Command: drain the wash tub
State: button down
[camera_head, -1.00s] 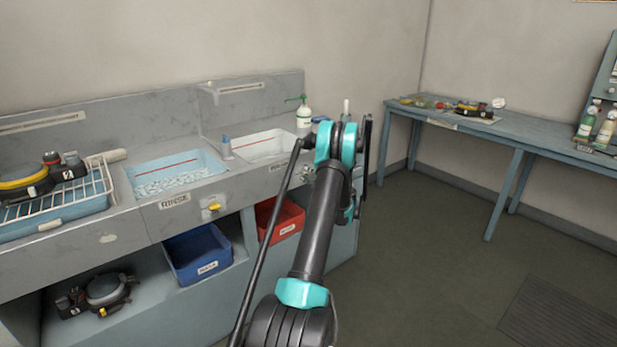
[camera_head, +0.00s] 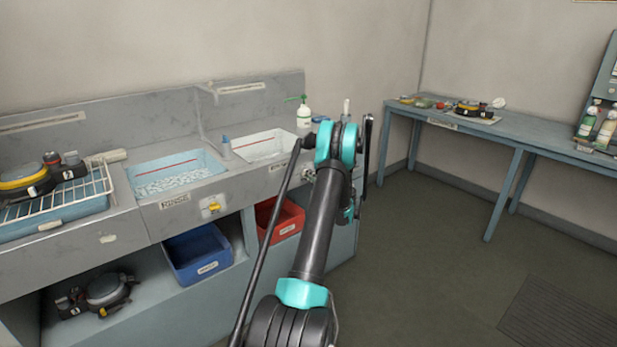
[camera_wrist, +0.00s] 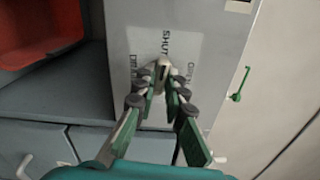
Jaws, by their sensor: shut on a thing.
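The wash tub (camera_head: 263,147) is the white right-hand basin in the counter, and its inside is partly out of sight. In the wrist view a grey front panel (camera_wrist: 210,40) carries the words SHUT, OPEN and a partly hidden DRAIN. A pale drain handle (camera_wrist: 162,70) stands out from this panel. My gripper (camera_wrist: 160,84) is closed on the handle, with a finger on either side. The handle's end points up towards SHUT in the picture.
The rinse tub (camera_head: 172,176) on the left holds foamy water and has its own yellow handle (camera_head: 213,208). A blue bin (camera_head: 197,254) and a red bin (camera_head: 281,219) sit on the shelf below. A blue table (camera_head: 505,140) stands at the right, with open floor before it.

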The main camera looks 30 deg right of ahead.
jog(key=shift+n, duration=0.9)
jog(key=c, duration=1.6)
grip_release()
jog(key=s, duration=0.8)
jog(key=s+d, duration=0.1)
jog(key=s, duration=0.3)
